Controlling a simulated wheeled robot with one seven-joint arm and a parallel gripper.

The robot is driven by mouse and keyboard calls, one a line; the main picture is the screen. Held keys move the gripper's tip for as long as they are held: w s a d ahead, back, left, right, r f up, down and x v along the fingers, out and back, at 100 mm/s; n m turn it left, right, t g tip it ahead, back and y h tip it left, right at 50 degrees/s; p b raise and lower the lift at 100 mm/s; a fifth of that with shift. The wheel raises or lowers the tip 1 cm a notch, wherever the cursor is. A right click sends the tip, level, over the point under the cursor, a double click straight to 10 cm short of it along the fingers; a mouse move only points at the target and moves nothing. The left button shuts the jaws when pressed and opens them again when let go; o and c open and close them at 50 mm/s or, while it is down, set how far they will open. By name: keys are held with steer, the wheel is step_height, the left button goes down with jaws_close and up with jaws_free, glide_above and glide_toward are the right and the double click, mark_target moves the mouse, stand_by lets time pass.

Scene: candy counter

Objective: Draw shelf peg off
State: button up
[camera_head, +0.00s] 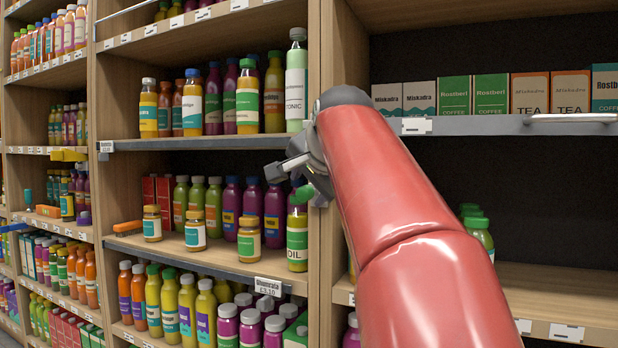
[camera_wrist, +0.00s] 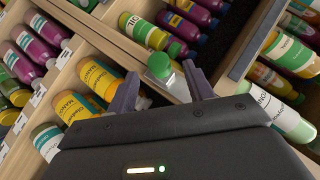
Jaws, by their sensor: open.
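A small green cylindrical knob (camera_wrist: 158,65), which looks like the shelf peg, stands out by the wooden upright (camera_wrist: 95,35) in the wrist view. A shiny metal piece (camera_wrist: 179,88) sits just below it. My gripper (camera_wrist: 162,88) is open, and its two purple-grey fingers are on either side of the knob's line. I cannot tell whether either finger touches it. In the head view my gripper (camera_head: 287,180) is at the wooden upright (camera_head: 327,250), above the OIL bottle (camera_head: 297,240). The peg cannot be told clearly from the green near the fingers there.
Bottles stand close to my gripper, including a tall TONIC bottle (camera_head: 296,85) above. A grey-edged shelf (camera_head: 200,143) runs left of the upright. An orange-handled item (camera_head: 128,226) lies on the middle shelf. Boxes of tea and coffee (camera_head: 490,94) stand at the upper right.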

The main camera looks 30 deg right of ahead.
steer(key=shift+x, duration=1.15)
steer(key=c, duration=1.1)
steer(key=shift+o, duration=0.2)
steer(key=shift+s+a, duration=0.45)
steer(key=shift+a, duration=0.2)
steer(key=shift+s+a+b, duration=0.45)
steer(key=shift+s+a, duration=0.35)
steer(key=shift+a, duration=0.2)
